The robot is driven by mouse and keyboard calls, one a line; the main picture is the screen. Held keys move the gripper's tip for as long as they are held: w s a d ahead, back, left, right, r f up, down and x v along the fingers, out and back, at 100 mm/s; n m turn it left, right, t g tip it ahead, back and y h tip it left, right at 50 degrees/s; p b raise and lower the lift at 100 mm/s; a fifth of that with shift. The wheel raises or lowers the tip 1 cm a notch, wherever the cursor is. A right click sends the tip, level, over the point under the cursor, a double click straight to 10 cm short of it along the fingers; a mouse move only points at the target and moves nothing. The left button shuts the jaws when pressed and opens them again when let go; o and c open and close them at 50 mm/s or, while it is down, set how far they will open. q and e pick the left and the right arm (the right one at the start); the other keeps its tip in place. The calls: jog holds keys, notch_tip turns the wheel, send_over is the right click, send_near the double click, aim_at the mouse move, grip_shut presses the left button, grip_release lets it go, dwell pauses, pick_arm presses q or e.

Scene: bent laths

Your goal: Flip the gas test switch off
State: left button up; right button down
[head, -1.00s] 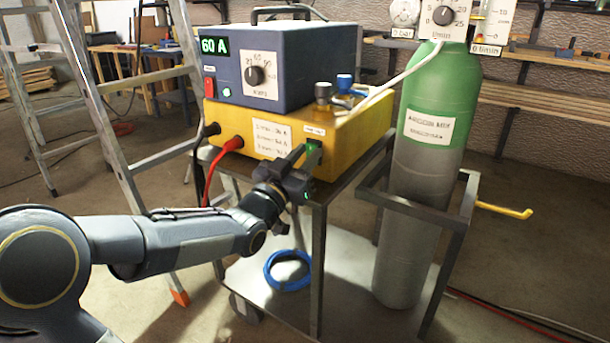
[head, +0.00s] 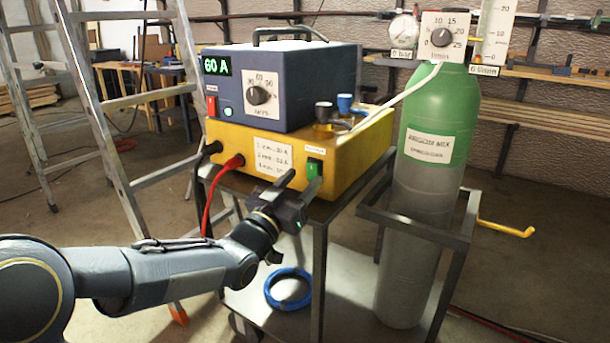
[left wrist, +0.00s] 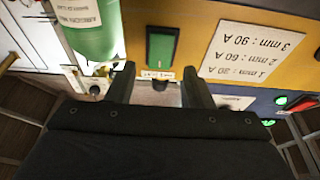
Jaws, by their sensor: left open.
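The gas test switch is a green rocker (head: 314,167) in a dark frame on the front of the yellow box (head: 350,160), near its right end. A small white label sits just above it. In the left wrist view, which is upside down, the green switch (left wrist: 161,48) is in plain sight beyond the fingers. Which way it is tipped I cannot tell. My left gripper (head: 301,183) is open and empty, just in front of and below the switch. Its fingers look apart from the switch; in the left wrist view the fingertips (left wrist: 160,72) point toward it. My right gripper is not in view.
A blue power unit (head: 285,85) showing 60 A stands on the yellow box. Red (head: 236,161) and black cables plug into the box's front left. A green and grey gas cylinder (head: 425,170) stands right of the metal cart (head: 318,260). A ladder (head: 130,100) stands left.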

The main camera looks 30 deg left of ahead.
pick_arm(q)
jog(key=v, duration=0.5)
jog(key=shift+s, duration=0.2)
jog(key=s+f+n+g+y, duration=0.2)
jog(key=s+f+n+g, duration=0.1)
jog(key=s+f+g, duration=0.5)
jog(key=s+d+f+g+h, duration=0.2)
jog(key=s+d+f+g, duration=0.25)
jog(key=s, duration=0.25)
jog(key=s+d+f+g+h, duration=0.25)
jog(key=s+d+f, duration=0.2)
jog(key=s, duration=0.25)
notch_tip(320, 180, up, 38)
jog(key=p, duration=3.8)
jog(key=shift+s+d+g+p, duration=0.35)
jog(key=shift+d+g+p, duration=0.05)
jog(key=shift+y, duration=0.25)
